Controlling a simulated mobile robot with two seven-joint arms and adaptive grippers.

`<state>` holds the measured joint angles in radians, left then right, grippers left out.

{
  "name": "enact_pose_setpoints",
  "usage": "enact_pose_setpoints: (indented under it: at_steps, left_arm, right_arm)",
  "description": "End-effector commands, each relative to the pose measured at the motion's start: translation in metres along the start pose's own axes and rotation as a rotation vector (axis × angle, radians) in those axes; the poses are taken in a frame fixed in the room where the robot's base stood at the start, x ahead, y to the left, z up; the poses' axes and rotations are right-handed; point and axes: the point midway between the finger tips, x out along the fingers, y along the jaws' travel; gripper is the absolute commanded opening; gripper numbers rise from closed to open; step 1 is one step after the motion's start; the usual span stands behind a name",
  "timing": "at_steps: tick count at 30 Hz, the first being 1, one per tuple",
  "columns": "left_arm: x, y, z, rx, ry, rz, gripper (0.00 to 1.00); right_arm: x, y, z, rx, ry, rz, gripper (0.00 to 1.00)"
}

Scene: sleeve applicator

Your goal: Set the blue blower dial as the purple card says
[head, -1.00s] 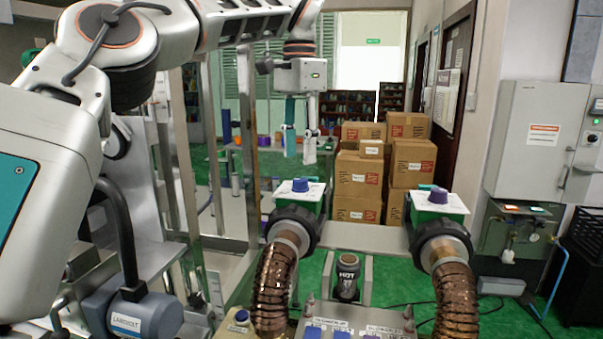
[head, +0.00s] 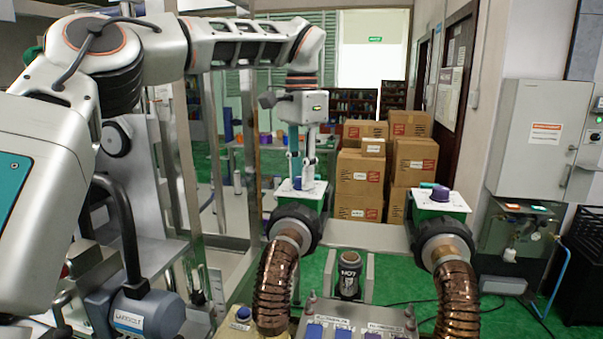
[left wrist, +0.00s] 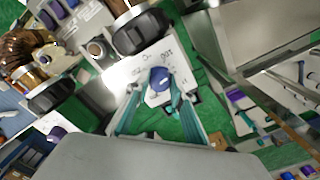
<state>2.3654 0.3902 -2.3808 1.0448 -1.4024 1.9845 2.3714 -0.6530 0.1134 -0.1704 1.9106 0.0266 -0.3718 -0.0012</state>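The blue blower dial (head: 297,184) stands on the white top plate of the left green blower box (head: 300,198). In the left wrist view the blue dial (left wrist: 159,77) sits on a plate with small printed marks. My left gripper (head: 302,172) points down just above this dial, its fingers apart. In the wrist view, the teal fingers of the left gripper (left wrist: 157,112) are spread either side of the dial; contact cannot be told. Several small blue and purple cards (head: 343,334) lie at the bottom edge of the head view; their writing is unreadable. My right gripper is out of view.
A second green box (head: 440,204) with a purple dial (head: 440,194) stands to the right. Copper hoses (head: 277,290) run below both boxes. A dark holder marked HOT (head: 349,275) stands between them. Stacked cartons (head: 360,180) are behind.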

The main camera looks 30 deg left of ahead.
Motion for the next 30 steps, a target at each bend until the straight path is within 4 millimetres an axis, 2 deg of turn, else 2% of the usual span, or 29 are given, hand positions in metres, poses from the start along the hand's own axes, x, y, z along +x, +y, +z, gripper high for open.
enact_pose_setpoints:
  at_steps: [11,30]
  left_arm:
    - [0.0005,-0.0002,0.0001,0.063,-0.001,0.0,0.01]
    - [0.0003,-0.0008,-0.0003,0.503,-0.001,0.001,0.01]
  right_arm:
    - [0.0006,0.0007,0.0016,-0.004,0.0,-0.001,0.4]
    - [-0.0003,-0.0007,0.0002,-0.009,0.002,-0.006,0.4]
